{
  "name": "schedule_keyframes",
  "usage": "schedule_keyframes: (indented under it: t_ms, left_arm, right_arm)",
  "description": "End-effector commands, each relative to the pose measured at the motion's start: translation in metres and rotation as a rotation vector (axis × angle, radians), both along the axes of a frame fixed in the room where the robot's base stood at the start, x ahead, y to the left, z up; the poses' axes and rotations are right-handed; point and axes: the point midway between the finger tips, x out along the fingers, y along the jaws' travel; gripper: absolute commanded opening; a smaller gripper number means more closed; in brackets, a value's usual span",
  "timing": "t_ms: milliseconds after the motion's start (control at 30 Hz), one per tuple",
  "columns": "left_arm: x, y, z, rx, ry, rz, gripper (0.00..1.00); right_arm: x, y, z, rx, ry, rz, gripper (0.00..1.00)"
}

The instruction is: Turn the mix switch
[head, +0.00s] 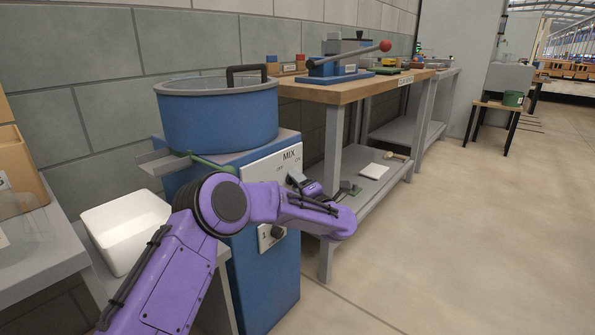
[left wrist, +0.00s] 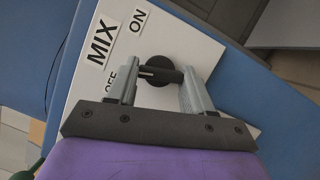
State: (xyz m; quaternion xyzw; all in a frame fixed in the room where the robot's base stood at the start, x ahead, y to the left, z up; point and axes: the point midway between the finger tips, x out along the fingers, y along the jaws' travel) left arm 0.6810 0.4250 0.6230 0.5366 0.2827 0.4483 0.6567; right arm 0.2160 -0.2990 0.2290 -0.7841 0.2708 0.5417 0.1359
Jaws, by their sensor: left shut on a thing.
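The mix switch (left wrist: 158,72) is a black round knob with a bar handle on a white panel (left wrist: 203,52) marked MIX, ON and OFF. In the head view the panel (head: 262,170) is on the front of a blue machine (head: 262,285) below a blue drum (head: 218,118). My left gripper (left wrist: 162,76) is shut on the switch, a grey finger on either side of it. In the head view my left gripper (head: 300,182) is at the panel's right side and hides most of the switch. My right gripper is not in view.
A second knob (head: 272,236) sits lower on the machine. A white bin (head: 122,232) stands at left, below a metal chute (head: 163,162). A wooden-topped bench (head: 345,93) with a lever press (head: 342,62) stands close on the right. The floor at right is open.

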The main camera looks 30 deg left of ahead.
Motion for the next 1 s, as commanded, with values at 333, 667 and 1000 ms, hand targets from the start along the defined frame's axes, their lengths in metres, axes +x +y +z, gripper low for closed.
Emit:
schedule_keyframes:
  t_ms: [333, 667, 1000]
  left_arm:
    - [0.0, -0.001, 0.011, 0.025, 0.332, -0.002, 0.21]
    - [0.0, -0.001, 0.01, 0.048, 0.627, -0.002, 0.21]
    - [0.001, -0.001, 0.008, 0.065, 0.834, -0.002, 0.21]
  right_arm:
    - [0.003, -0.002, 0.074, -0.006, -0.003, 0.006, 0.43]
    - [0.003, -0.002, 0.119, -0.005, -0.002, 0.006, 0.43]
    - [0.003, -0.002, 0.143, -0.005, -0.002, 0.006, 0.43]
